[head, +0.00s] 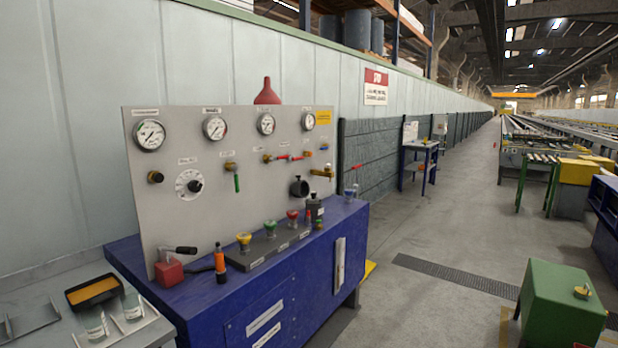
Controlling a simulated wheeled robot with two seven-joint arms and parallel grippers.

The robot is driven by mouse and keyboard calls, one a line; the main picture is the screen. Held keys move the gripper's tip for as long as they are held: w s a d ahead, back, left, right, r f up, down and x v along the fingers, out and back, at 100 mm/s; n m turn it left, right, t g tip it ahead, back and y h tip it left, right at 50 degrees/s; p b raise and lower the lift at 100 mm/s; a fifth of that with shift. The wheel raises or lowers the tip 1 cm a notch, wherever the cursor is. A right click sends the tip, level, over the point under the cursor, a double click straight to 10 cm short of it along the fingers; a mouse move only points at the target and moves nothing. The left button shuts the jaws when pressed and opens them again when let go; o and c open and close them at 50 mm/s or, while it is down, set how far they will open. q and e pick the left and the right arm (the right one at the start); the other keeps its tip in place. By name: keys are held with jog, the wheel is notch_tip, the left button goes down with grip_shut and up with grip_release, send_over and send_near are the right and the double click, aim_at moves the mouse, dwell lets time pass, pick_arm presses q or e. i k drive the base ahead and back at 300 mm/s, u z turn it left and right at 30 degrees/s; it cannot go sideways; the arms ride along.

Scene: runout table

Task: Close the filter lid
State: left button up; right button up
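No part labelled as a filter lid can be read at this size. A short black cylindrical fitting (299,187) sticks out of the upright grey panel (216,164), right of its middle. It may be the filter housing, but I cannot tell whether its lid is open. A dark canister with a small top knob (314,208) stands upright on the blue bench in front of the panel's right part. Neither of my grippers is in view.
The panel carries several gauges, knobs and valves above the blue bench (313,238). A red block with a black lever (170,270) and an orange-black tool (220,263) sit at its left. A green cabinet (560,303) stands lower right. Floor between is clear.

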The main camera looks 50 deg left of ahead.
aim_at(300, 186)
jog(key=u, duration=0.35)
jog(key=i, duration=1.55)
jog(key=u, duration=0.9)
jog(key=i, duration=1.15)
jog(key=u, duration=1.65)
jog(key=i, duration=0.65)
jog(key=u, duration=0.75)
